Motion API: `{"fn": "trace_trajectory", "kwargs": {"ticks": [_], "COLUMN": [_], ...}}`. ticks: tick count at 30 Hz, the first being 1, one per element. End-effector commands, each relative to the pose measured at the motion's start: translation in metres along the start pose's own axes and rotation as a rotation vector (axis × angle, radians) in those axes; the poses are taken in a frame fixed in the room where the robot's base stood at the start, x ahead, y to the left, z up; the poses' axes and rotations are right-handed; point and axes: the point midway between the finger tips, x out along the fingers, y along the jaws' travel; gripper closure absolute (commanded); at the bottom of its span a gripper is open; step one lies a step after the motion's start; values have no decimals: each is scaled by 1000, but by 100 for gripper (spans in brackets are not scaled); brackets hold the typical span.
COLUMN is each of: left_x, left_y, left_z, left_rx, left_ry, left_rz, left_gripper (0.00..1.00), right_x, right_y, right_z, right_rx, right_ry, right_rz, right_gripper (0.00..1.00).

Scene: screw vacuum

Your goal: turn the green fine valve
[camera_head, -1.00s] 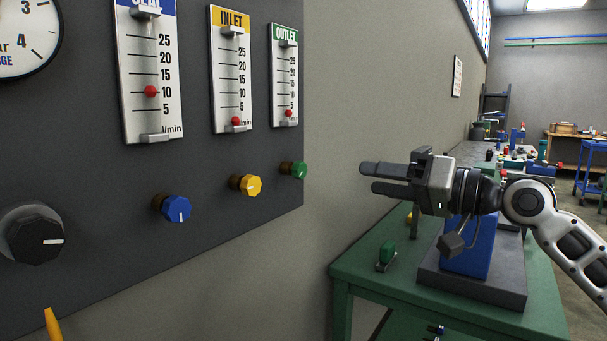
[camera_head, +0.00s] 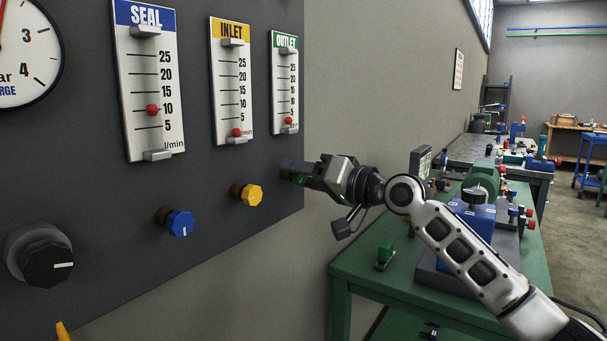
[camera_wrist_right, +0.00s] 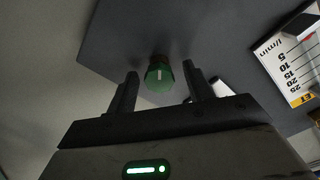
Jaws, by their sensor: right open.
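The green fine valve knob (camera_wrist_right: 159,76) shows in the right wrist view, between the tips of the two fingers of my right gripper (camera_wrist_right: 161,84). There is a gap on each side of it, and the white mark on its face is roughly upright in that view. In the head view my right gripper (camera_head: 290,171) reaches in from the right to the dark panel below the OUTLET gauge (camera_head: 284,83), open, and its fingers hide most of the green knob. My left gripper is not in view.
A yellow knob (camera_head: 251,195), a blue knob (camera_head: 180,222) and a large black knob (camera_head: 47,266) sit on the panel (camera_head: 235,250) to the left. INLET (camera_head: 230,80) and SEAL (camera_head: 148,80) gauges are above. A green bench (camera_head: 385,287) with equipment stands at the right.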

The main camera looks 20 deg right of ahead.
Motion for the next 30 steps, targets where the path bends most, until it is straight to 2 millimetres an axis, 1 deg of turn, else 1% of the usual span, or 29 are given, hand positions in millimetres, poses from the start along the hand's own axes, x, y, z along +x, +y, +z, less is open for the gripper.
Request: {"fn": "trace_trajectory", "kwargs": {"ticks": [5,8,9,10,20,26,30], "left_x": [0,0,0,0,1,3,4], "left_y": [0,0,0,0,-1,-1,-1], "left_z": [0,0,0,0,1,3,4], "left_rx": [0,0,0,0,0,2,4], "left_ry": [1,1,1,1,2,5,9], "left_rz": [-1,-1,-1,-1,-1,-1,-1], "left_gripper": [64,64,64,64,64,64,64], "right_x": [0,0,0,0,0,0,0], "right_y": [0,0,0,0,1,1,0], "right_z": [0,0,0,0,1,2,2], "right_rx": [0,0,0,0,-28,-121,-228], "right_ry": [0,0,0,0,-1,-2,-2], "right_rz": [0,0,0,0,1,0,0], "right_gripper": [48,73,85,93,93,93,93]}}
